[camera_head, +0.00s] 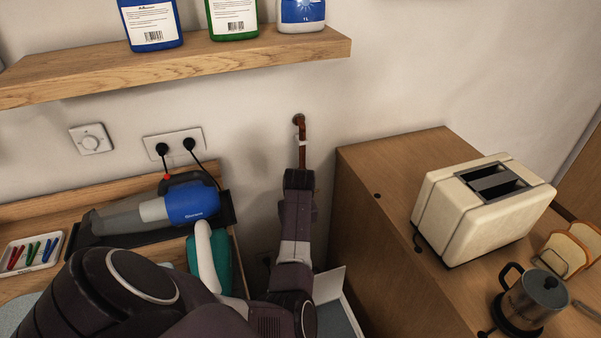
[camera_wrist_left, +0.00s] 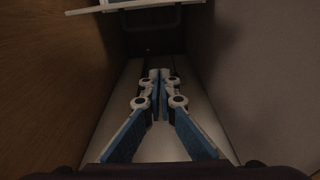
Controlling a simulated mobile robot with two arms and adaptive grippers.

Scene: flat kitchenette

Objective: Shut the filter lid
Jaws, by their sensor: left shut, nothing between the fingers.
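A pale flap (camera_head: 329,285), which looks like the filter lid, stands raised in the gap beside the wooden cabinet, partly hidden by my left arm. A pale panel edge (camera_wrist_left: 135,5), likely the same flap, crosses the top of the left wrist view. My left gripper (camera_wrist_left: 160,75) is shut and empty, its fingertips together over a pale surface (camera_wrist_left: 112,100), short of that panel. I cannot tell whether it touches the surface. In the head view my left arm reaches into the gap; I cannot make out its fingers there. My right gripper is out of view.
The wooden cabinet (camera_head: 365,220) bounds the gap on the right and carries a toaster (camera_head: 480,210) and a kettle (camera_head: 532,298). On the left are a handheld vacuum (camera_head: 185,205) and a teal object (camera_head: 222,258). A shelf (camera_head: 180,65) with bottles hangs above.

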